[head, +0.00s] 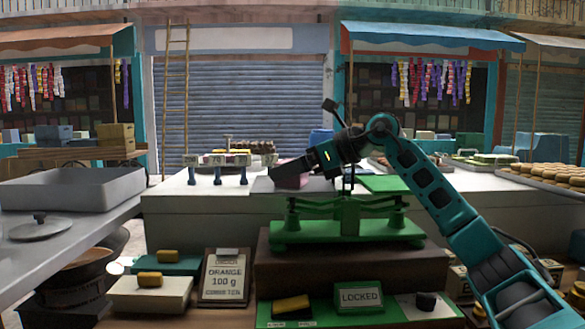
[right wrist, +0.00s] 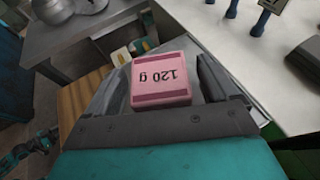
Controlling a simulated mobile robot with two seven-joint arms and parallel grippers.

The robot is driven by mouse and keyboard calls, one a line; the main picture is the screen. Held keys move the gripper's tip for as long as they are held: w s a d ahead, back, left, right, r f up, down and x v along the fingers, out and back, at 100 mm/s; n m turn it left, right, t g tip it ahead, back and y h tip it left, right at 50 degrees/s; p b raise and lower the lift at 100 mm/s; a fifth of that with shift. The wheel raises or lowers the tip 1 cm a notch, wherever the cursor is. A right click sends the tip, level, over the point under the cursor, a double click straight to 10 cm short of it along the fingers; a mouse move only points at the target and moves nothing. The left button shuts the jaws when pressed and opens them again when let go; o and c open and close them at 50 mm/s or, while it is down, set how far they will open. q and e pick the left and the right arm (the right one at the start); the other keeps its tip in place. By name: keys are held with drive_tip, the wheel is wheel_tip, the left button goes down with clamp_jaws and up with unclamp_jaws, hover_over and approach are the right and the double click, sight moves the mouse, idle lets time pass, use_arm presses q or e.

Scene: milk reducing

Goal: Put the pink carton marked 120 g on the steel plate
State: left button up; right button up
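The pink carton marked 120 g (right wrist: 160,82) sits between the two fingers of my right gripper (right wrist: 162,88) in the right wrist view, its label upside down. The fingers appear to close on its sides. A flat grey plate (head: 262,186), seemingly the steel plate, is at the balance's left side, just by the carton. I cannot tell whether they touch.
A green plate (head: 383,184) is on the balance's right side. A grey tray (head: 72,187) stands at left.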

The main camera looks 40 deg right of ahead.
drive_tip(key=shift+r, duration=0.1)
drive_tip(key=shift+s+d, duration=0.1)
drive_tip(key=shift+s, duration=0.05)
use_arm(q)
drive_tip(key=d+b, duration=0.1)
drive_tip(key=b, duration=0.1)
drive_tip(key=shift+w+d+f+b, duration=0.1)
drive_tip(key=shift+w+f+b, duration=0.3)
use_arm(e)
drive_tip(key=v, duration=1.1)
drive_tip(key=shift+s+d+r, duration=0.2)
drive_tip(key=shift+s, duration=0.05)
use_arm(q)
drive_tip(key=shift+s+f, duration=0.1)
